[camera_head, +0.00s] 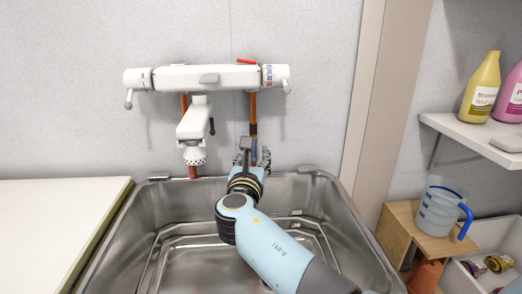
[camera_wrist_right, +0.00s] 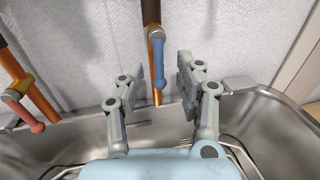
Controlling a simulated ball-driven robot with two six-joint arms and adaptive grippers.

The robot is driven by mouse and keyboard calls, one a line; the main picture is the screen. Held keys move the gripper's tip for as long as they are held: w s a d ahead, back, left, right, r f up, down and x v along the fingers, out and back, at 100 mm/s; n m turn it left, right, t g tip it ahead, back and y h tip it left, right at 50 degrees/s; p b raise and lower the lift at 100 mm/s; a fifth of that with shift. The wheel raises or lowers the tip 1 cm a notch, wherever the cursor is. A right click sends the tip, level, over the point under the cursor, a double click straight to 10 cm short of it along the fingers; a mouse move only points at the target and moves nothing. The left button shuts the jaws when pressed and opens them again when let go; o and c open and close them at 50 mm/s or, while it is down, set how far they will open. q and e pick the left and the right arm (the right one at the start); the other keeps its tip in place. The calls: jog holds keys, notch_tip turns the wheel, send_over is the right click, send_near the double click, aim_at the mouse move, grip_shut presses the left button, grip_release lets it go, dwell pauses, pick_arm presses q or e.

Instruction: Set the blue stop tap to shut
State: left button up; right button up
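The blue stop tap (camera_wrist_right: 159,62) is in the wrist view, on a copper pipe against the wall. Its blue lever hangs down, roughly in line with the pipe. My right gripper (camera_wrist_right: 163,82) is open, with one finger on each side of the lever and visible gaps, so it holds nothing. In the head view my right gripper (camera_head: 251,158) is at the back rim of the basin, below the right-hand pipe, and mostly hides the tap. My left gripper is not in view.
A red-handled tap (camera_wrist_right: 26,111) sits on another pipe at left in the wrist view. The white mixer (camera_head: 205,77) with its spout is above. The steel basin (camera_head: 160,215) lies below. A shelf (camera_head: 470,135) and measuring jug (camera_head: 438,210) are at right.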

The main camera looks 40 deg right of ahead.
jog(key=shift+w+d, duration=0.1)
jog(key=shift+w, duration=0.1)
jog(key=shift+d, duration=0.1)
jog(key=shift+r, duration=0.1)
grip_shut()
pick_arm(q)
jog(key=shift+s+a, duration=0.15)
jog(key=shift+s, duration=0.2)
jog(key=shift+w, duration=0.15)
